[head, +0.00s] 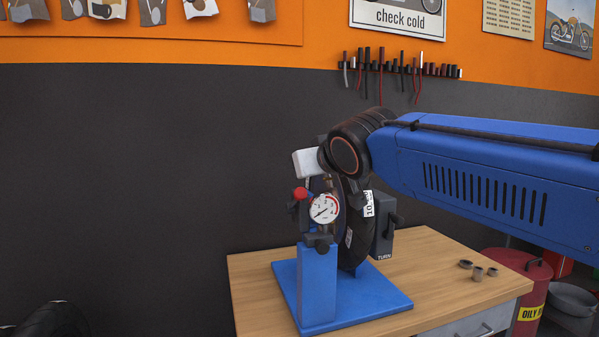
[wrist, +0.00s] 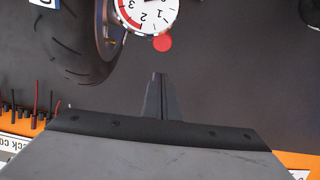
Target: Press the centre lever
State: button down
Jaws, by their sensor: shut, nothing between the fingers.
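A blue stand (head: 317,285) on the bench carries a round white gauge (head: 324,208) and a black tyre (head: 354,230). A red knob (head: 300,194) shows at the gauge's left edge; the wrist view shows this red round end (wrist: 162,42) beside the gauge (wrist: 145,10). A black handle (head: 320,241) sits below the gauge, and a grey box marked TURN (head: 383,225) has a black lever at right. I cannot tell which is the centre lever. My gripper (wrist: 160,76) is shut and empty, its tips apart from the red knob in the picture. Its fingers are unclear in the head view.
The wooden bench (head: 255,285) is mostly clear around the stand's base. A red oily-waste can (head: 520,285) stands beyond the right edge. A tool rack (head: 400,70) hangs on the wall behind.

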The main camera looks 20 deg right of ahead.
jog(key=shift+f+v, duration=0.2)
jog(key=shift+v, duration=0.65)
jog(key=shift+f+v, duration=0.15)
jog(key=shift+v, duration=0.7)
jog(key=shift+f+v, duration=0.2)
jog(key=shift+v, duration=0.65)
jog(key=shift+s, duration=0.2)
